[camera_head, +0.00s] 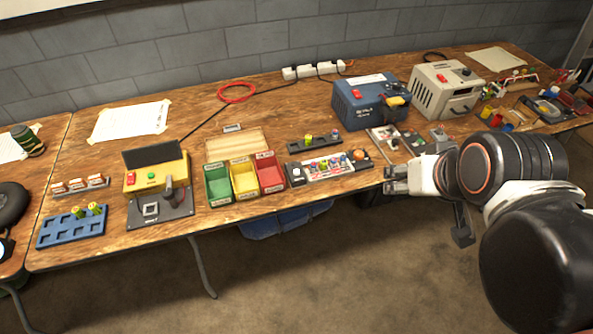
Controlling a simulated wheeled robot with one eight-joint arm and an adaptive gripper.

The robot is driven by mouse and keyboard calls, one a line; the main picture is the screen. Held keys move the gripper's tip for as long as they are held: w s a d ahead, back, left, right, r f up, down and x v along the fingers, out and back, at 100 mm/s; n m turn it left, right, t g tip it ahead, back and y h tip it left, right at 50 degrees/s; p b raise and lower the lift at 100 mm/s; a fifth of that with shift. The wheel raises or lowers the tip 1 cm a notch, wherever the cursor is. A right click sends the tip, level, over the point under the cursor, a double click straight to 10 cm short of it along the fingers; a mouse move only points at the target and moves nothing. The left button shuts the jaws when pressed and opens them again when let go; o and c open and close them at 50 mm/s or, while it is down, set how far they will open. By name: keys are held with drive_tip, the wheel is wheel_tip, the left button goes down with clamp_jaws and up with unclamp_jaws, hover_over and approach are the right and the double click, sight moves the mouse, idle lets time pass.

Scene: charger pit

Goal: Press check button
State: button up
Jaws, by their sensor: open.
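My gripper (388,180) is at the right of the middle, off the table's front edge, pointing left. Its jaws are open and empty. A yellow device (172,176) with a dark screen stands at the left of the table, well to the left of my gripper. It carries a green button (152,175) and a red button (130,178). Nearer my gripper, a small dark box bears an orange round button (359,154), and another small box bears a white round button (297,172). I cannot read a label that tells which is the check button.
Red, yellow and green bins (219,186) sit between the yellow device and the button boxes. A blue tray (54,234) holds yellow-topped pieces at the far left. Blue (364,107) and beige (425,93) power units stand at the back right. Open floor (330,270) lies in front.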

clamp_jaws()
idle(1.2)
